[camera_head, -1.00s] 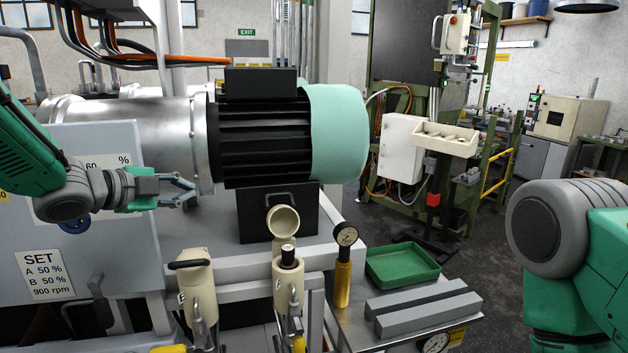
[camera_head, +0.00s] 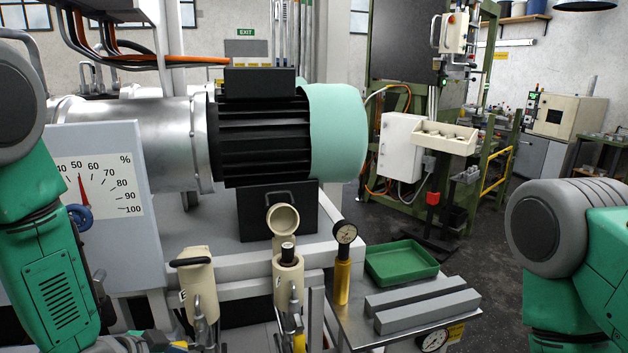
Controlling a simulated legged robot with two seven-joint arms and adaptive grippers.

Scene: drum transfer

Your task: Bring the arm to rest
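My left arm comes in from the left and hangs down in front of the control panel (camera_head: 140,255). Only a small part of what looks like my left gripper (camera_head: 158,342) shows at the bottom edge, so its fingers cannot be judged. The panel's percent dial (camera_head: 105,188) is partly visible, with a red pointer near 50 and a blue knob (camera_head: 80,216) below it. My arm hides the panel's left part and the SET label area. My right arm stands at the right edge, and its gripper is out of view.
A motor with a mint end cover (camera_head: 338,133) stands behind the panel. Two cream pump handles (camera_head: 198,285) (camera_head: 288,275) and a yellow-handled gauge (camera_head: 343,265) stand in front. A green tray (camera_head: 400,262) and grey bars (camera_head: 425,305) lie on the side table.

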